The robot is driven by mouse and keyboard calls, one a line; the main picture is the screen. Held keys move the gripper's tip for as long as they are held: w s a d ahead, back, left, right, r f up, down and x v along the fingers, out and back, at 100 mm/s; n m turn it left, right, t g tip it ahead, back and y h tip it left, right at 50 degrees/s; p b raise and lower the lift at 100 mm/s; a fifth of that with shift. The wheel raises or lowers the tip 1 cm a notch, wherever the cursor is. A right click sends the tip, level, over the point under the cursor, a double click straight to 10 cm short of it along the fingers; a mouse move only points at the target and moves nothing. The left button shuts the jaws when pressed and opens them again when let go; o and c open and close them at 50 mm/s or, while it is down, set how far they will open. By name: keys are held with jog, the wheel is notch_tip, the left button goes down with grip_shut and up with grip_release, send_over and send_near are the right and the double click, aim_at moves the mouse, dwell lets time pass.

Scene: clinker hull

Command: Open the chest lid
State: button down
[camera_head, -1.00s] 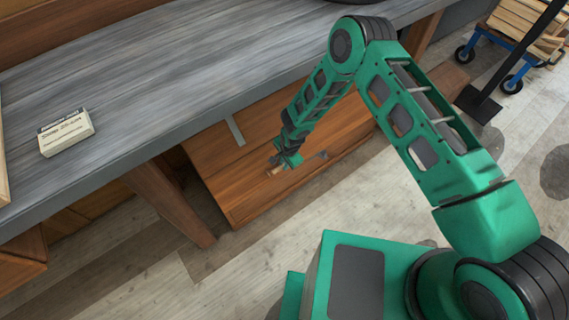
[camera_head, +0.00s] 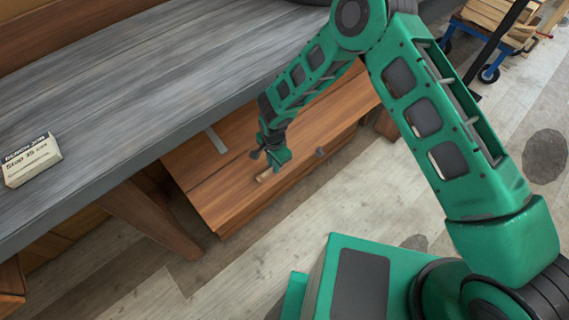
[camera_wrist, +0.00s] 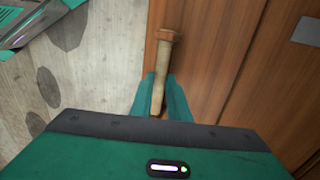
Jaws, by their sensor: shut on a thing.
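The wooden chest (camera_head: 235,195) stands on the floor, partly under the grey bench. Its brown plank lid (camera_head: 205,175) has a pale metal strap (camera_head: 216,140) and a dark metal fitting (camera_head: 320,151) near the front edge. I cannot tell whether the lid is raised at all. A light wooden bar handle (camera_wrist: 163,55) sits near the lid's front edge and also shows in the head view (camera_head: 264,176). My gripper (camera_wrist: 160,95) is shut on this handle, with one green finger on each side. The gripper (camera_head: 270,163) partly hides the handle in the head view.
The grey bench top (camera_head: 120,90) overhangs the chest's back. A small labelled box (camera_head: 32,160) lies on it. A slanted wooden bench leg (camera_head: 150,215) stands left of the chest. A blue cart with wood (camera_head: 495,30) is at the upper right. The floor before the chest is clear.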

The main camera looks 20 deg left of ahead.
jog(key=r, duration=0.2)
jog(key=a+r, duration=0.1)
jog(key=shift+w+r, duration=0.25)
jog(key=shift+w, duration=0.1)
jog(key=shift+r, duration=0.35)
jog(key=shift+s, duration=0.1)
jog(key=c, duration=1.7)
grip_release()
jog(key=shift+f, duration=0.1)
jog(key=shift+d, duration=0.15)
jog(key=r, duration=1)
jog(key=shift+s+d+r, duration=0.25)
jog(key=shift+d, duration=0.1)
